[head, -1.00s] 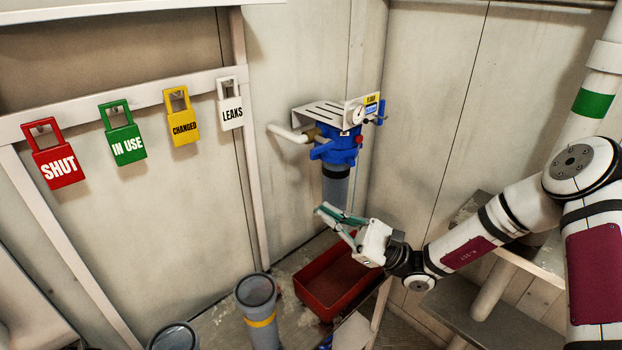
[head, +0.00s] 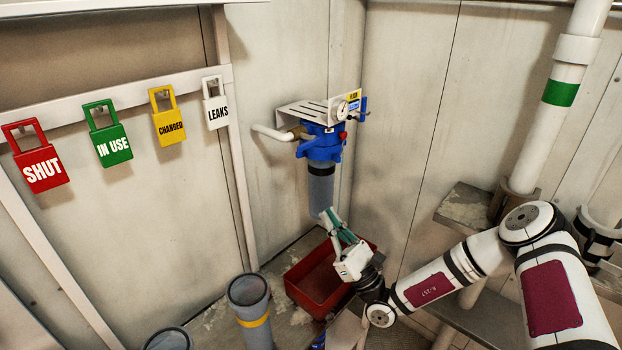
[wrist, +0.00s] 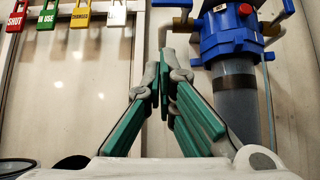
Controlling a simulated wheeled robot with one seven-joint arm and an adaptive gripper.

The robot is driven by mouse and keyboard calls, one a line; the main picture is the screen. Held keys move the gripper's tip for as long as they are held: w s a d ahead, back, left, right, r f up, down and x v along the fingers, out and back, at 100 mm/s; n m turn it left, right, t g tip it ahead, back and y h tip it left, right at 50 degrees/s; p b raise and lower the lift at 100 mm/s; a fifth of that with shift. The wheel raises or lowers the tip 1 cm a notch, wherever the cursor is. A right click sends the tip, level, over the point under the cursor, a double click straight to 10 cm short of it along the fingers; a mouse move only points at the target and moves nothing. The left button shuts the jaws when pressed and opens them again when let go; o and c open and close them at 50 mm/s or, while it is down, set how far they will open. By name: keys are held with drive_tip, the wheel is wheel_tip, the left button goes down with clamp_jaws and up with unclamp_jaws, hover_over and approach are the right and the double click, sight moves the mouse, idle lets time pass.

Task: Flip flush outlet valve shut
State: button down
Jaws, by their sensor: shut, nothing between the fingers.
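The blue filter housing (head: 322,146) with a grey bowl is fixed under a white bracket on the back wall. A small blue valve handle (head: 362,117) sits at its right, beside a gauge and a yellow and blue label (head: 354,101). I take this for the flush outlet valve, but the label is too small to read. In the wrist view the housing (wrist: 228,38) stands right of my fingers, and a blue part shows at the top right edge. My gripper (head: 328,213) is shut and empty, pointing up near the bowl's lower end, well below the handle.
A red tray (head: 305,293) stands below my gripper. Grey cylinders, one with a yellow band (head: 252,310), stand left of it. A white pipe (head: 272,132) enters the housing from the left. Several coloured tags, such as the red one (head: 40,168), hang on the left wall.

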sight(306, 143)
drive_tip(key=s+d+r+p+x, duration=0.1)
drive_tip(key=r+x, duration=0.1)
drive_tip(key=x, duration=1)
drive_tip(key=shift+r+p, duration=0.3)
drive_tip(key=shift+p, duration=0.05)
drive_tip(key=shift+d, duration=0.1)
drive_tip(key=shift+s+r+m+t+h+p, duration=0.15)
drive_tip(key=shift+m+t+h+p, duration=0.25)
drive_tip(key=shift+m+t, duration=0.2)
drive_tip(key=shift+m, duration=0.5)
